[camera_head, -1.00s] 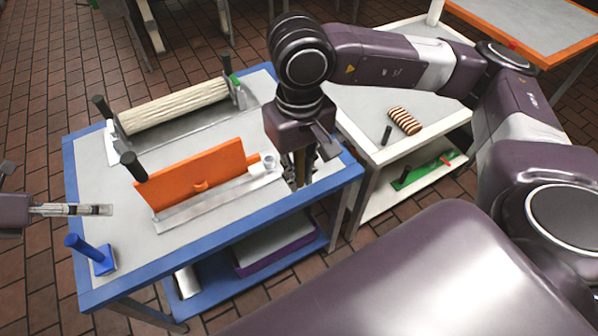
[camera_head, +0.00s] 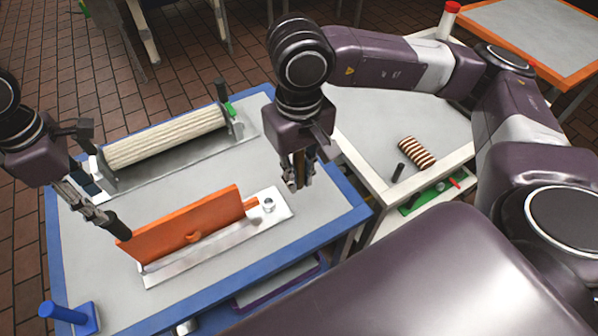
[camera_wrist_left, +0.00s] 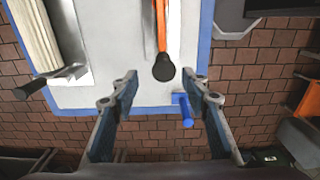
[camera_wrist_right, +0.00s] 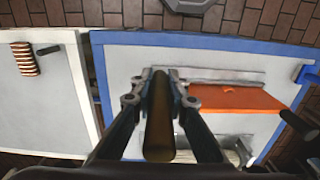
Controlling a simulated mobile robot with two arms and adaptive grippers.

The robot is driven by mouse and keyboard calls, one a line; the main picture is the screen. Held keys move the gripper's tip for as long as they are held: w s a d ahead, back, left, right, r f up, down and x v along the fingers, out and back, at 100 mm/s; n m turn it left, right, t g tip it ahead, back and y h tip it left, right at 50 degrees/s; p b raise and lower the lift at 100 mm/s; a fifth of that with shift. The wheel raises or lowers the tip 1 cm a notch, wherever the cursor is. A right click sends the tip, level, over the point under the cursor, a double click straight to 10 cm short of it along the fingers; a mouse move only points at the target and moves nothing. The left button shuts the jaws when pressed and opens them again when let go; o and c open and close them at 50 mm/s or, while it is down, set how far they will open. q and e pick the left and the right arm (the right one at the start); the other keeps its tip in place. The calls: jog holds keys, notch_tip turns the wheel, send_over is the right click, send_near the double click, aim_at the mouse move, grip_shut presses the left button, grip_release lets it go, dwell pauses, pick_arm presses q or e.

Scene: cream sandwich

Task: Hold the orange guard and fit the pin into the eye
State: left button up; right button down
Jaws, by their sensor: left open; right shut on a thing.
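The orange guard (camera_head: 190,225) stands on a metal base plate (camera_head: 218,249) on the blue-edged table. A black handle (camera_head: 118,226) is at its left end; it also shows in the left wrist view (camera_wrist_left: 163,68). The eye (camera_head: 268,205) is a small ring at the plate's right end, beside the guard's narrow end. My left gripper (camera_head: 97,212) is open at the black handle; the handle shows beyond and between its fingers, and contact cannot be told. My right gripper (camera_head: 299,186) is shut on a brownish pin (camera_wrist_right: 159,125), up and to the right of the eye, apart from it.
A ribbed cream roller (camera_head: 165,138) in a metal frame lies behind the guard. A blue peg on a foot (camera_head: 70,318) stands at the front left corner. A white side table (camera_head: 385,115) on the right carries a striped roll (camera_head: 416,153).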

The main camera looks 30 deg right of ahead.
aim_at(120, 229)
pick_arm(q)
jog(key=shift+s+a+f+b, duration=0.15)
jog(key=shift+s+f+b, duration=0.15)
jog(key=shift+f, duration=0.25)
jog(key=shift+s+a+f+b, duration=0.2)
jog(key=shift+s+f, duration=0.1)
jog(key=shift+f, duration=0.25)
jog(key=f+b, duration=0.1)
jog(key=f, duration=0.1)
jog(key=f+b, duration=0.1)
jog(key=f, duration=0.2)
jog(key=f+b, duration=0.1)
jog(key=f, duration=0.1)
jog(key=shift+w+d+f, duration=0.2)
jog(key=shift+w+d, duration=0.05)
jog(key=shift+w, duration=0.05)
pick_arm(e)
jog(key=f, duration=0.4)
jog(key=shift+s+a, duration=0.1)
jog(key=shift+s, duration=0.15)
pick_arm(q)
jog(key=shift+s+f, duration=0.1)
jog(key=shift+f, duration=0.8)
pick_arm(e)
jog(key=shift+f, duration=0.25)
pick_arm(q)
jog(key=shift+c, duration=1.1)
grip_shut()
